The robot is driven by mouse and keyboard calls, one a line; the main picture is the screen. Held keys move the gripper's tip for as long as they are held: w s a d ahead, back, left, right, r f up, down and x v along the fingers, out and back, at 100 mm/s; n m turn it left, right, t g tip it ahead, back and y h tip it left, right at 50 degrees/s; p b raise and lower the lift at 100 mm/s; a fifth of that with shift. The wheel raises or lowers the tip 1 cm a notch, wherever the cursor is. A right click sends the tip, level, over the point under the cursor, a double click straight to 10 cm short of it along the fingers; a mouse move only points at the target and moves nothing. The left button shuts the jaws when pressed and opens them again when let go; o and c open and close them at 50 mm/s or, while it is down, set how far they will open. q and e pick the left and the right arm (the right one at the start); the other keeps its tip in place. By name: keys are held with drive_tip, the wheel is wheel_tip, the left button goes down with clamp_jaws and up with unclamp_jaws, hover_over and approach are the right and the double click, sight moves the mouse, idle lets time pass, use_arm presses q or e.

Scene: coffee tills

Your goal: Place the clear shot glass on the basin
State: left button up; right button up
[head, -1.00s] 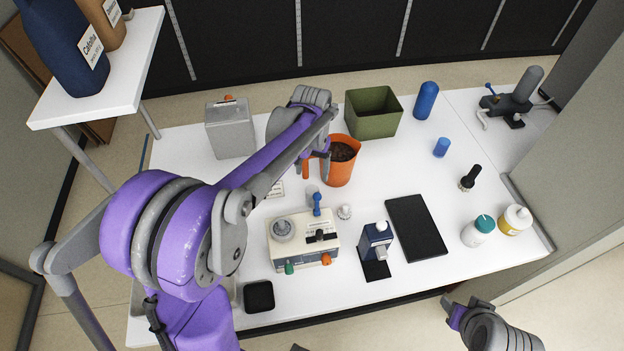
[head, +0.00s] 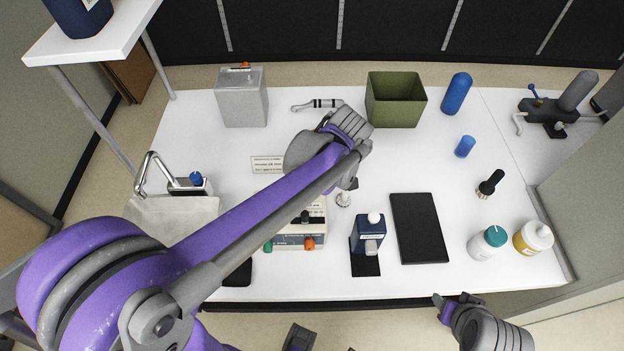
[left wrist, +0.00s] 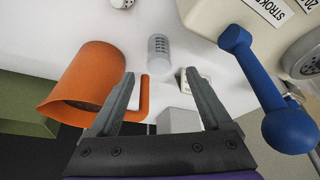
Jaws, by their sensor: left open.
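The clear shot glass (left wrist: 159,52) is a small, greyish, see-through cylinder with dark marks. In the left wrist view it stands on the white top beside the orange jug (left wrist: 90,85); in the head view my left arm hides it. My left gripper (left wrist: 159,76) is open, its fingertips just short of the glass, with nothing between them. The basin (head: 172,217) is pale, at the table's left under a curved metal tap (head: 150,168), partly covered by my arm.
A blue-knobbed lever (left wrist: 262,90) on a cream machine (head: 300,240) is close beside the left gripper. A green bin (head: 395,112), metal canister (head: 243,100), dark blue grinder-like unit (head: 368,232) and black mat (head: 418,228) stand around. The table's right half has free room.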

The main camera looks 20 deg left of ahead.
use_arm(q)
drive_tip(key=x, duration=0.4)
drive_tip(key=shift+a, duration=0.1)
drive_tip(key=x, duration=0.5)
drive_tip(key=shift+w+f, duration=0.15)
drive_tip(key=shift+f, duration=0.2)
clamp_jaws()
